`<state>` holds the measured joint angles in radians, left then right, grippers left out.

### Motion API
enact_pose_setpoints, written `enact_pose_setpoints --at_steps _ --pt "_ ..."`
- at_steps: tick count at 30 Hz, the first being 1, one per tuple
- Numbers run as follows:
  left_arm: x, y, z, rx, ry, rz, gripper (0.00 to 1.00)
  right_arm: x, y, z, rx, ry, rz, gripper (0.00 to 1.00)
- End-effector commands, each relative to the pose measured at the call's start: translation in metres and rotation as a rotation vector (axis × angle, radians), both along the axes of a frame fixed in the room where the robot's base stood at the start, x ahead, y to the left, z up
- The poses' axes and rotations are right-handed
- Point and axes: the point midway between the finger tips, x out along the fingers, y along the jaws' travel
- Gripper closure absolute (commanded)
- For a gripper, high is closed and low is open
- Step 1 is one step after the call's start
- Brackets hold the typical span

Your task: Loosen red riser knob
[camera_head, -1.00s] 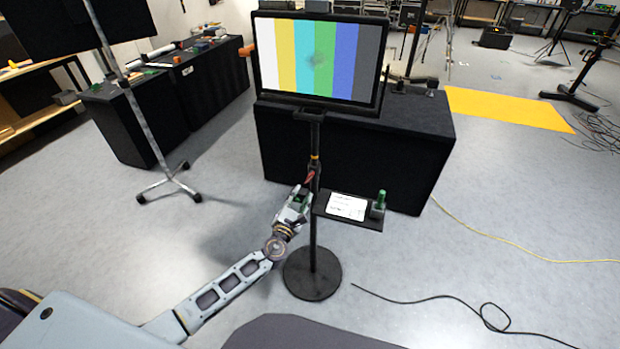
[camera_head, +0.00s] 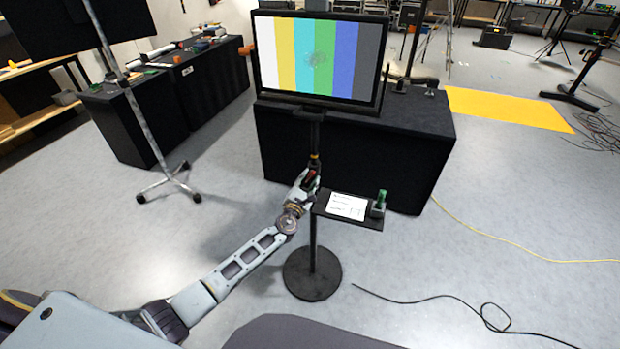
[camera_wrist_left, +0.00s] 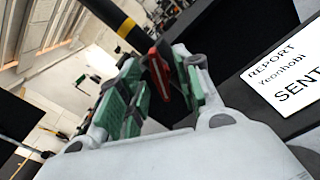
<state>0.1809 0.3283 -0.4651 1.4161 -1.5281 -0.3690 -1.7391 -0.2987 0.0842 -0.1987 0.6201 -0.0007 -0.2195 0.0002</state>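The red riser knob (camera_head: 311,180) is on the black stand's pole (camera_head: 313,235), under the monitor (camera_head: 315,60). In the left wrist view the red knob (camera_wrist_left: 158,75) shows between the two green-padded fingers of my left gripper (camera_wrist_left: 160,88). The fingers are spread to either side of it, and a gap shows beside the knob. I cannot tell whether either pad touches it. In the head view my left gripper (camera_head: 306,184) is at the pole, at the knob's height. My right gripper is in neither view.
A small shelf (camera_head: 330,213) on the stand carries a white paper card (camera_head: 347,206) and a green-topped object (camera_head: 380,202), just right of my gripper. A black draped table (camera_head: 415,150) stands behind. A round base (camera_head: 312,280) holds the pole. Cables lie on the floor at right.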

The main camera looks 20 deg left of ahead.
Motion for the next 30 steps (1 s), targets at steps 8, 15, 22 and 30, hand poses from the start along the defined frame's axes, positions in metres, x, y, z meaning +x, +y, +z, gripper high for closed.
enact_pose_setpoints --at_steps 8,15,22,30 --pt "0.018 -0.001 0.000 0.000 0.000 0.000 0.66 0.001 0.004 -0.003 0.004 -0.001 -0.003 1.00" --pt "0.022 -0.001 0.000 -0.001 0.000 0.000 0.66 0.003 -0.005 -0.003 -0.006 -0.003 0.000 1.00" --pt "0.022 -0.001 0.000 0.000 0.000 0.000 0.69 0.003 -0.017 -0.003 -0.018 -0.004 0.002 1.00" --pt "0.022 -0.001 0.000 0.000 0.000 0.000 1.00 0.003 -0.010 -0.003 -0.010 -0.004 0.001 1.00"
